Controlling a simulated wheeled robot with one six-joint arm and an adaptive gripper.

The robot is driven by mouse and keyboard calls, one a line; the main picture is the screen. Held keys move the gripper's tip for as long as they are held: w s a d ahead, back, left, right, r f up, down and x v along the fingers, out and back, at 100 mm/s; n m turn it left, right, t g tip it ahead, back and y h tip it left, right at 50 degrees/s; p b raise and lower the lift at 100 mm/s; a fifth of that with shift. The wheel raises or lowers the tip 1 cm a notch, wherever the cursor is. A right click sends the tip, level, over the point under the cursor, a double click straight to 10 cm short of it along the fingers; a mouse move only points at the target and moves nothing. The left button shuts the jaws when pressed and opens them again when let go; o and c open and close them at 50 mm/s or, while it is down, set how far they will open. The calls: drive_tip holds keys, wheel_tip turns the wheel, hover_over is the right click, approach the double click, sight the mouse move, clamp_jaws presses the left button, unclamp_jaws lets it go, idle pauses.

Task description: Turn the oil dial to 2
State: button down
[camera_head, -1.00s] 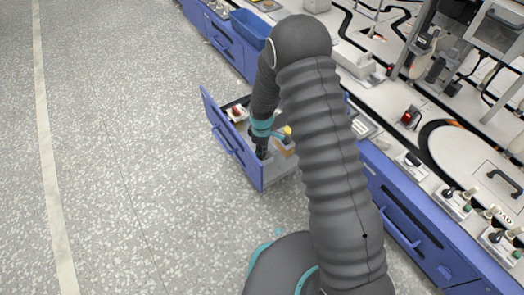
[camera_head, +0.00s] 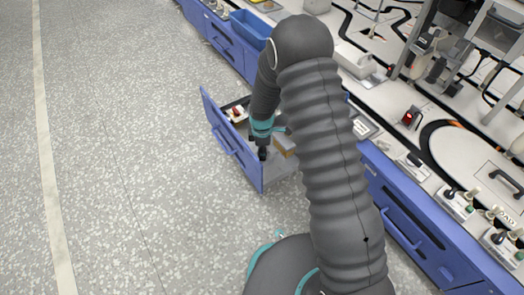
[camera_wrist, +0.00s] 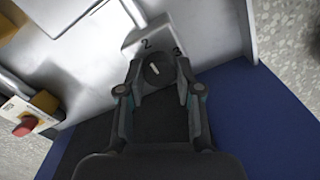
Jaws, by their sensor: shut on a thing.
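The oil dial (camera_wrist: 160,72) is a dark round knob with a short white mark, on a light grey plate (camera_wrist: 133,42) printed with 2 and 3. The white mark is slightly tilted, its upper end roughly towards the 2; the exact setting is hard to read. My gripper (camera_wrist: 159,70) is shut on the dial, one fingertip on each side. In the head view my gripper (camera_head: 262,153) reaches down into an open blue drawer (camera_head: 232,140), and the dial is hidden there.
A red button (camera_wrist: 25,126) on a white and yellow housing stands to the left in the wrist view. The blue drawer front borders the floor; the floor at left is clear.

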drive_tip(key=c, duration=0.8)
unclamp_jaws()
drive_tip(key=shift+o, duration=0.2)
drive_tip(key=shift+r, duration=0.15)
wheel_tip(320, 180, up, 12)
